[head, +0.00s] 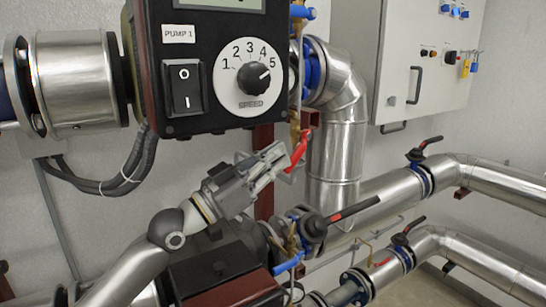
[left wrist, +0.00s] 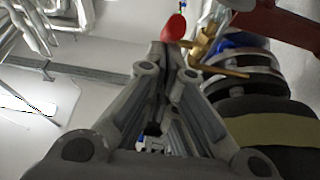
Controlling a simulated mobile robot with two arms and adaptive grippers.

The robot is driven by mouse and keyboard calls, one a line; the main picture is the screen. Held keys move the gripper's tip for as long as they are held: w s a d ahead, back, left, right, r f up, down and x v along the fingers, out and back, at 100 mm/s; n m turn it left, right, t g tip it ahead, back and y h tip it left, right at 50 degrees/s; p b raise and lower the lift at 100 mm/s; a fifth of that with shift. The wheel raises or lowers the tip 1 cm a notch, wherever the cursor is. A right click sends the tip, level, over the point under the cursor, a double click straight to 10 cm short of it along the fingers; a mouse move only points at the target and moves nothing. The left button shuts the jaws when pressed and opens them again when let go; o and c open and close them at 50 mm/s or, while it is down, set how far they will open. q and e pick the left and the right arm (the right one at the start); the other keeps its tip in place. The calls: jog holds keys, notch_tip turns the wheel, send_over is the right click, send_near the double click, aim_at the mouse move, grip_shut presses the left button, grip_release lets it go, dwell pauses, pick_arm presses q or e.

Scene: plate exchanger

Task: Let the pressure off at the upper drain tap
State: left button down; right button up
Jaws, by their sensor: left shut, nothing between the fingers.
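A small tap with a red lever (head: 298,150) and a brass body (head: 295,118) sits beside the pump control box, and I take it for the upper drain tap. The red lever slants down to the left. My left gripper (head: 281,157) comes up from the lower left, its fingers shut and empty, with the tips close to the lever's lower end. In the left wrist view the red lever (left wrist: 174,27) is just beyond the shut fingertips (left wrist: 163,56), with brass parts (left wrist: 205,46) to the right. I cannot tell whether the tips touch the lever. My right gripper is not in view.
The PUMP 1 control box (head: 210,123) hangs just above my left gripper. A black valve lever with a red stripe (head: 345,212) juts out at lower right. A blue-handled tap (head: 288,264) sits below. Silver pipes (head: 335,160) stand behind; a grey cabinet (head: 428,60) is on the wall.

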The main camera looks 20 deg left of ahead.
pick_arm(q)
jog(key=shift+w+d+f+b, duration=0.1)
jog(key=shift+w+f+b, duration=0.05)
jog(key=shift+f+b, duration=0.3)
jog(key=shift+w+d+f+b, duration=0.1)
jog(key=shift+f+b, duration=0.1)
jog(key=shift+f, duration=0.35)
jog(key=shift+w+d+f+b, duration=0.35)
jog(key=shift+w+f+b, duration=0.1)
jog(key=shift+f, duration=0.15)
jog(key=shift+w+d+f+b, duration=0.3)
jog(key=shift+w+f+b, duration=0.15)
jog(key=shift+f, duration=0.1)
jog(key=shift+w+d+f, duration=0.4)
jog(key=shift+w+d, duration=0.05)
jog(key=shift+w, duration=0.05)
jog(key=shift+w+d, duration=0.1)
jog(key=v, duration=1.2)
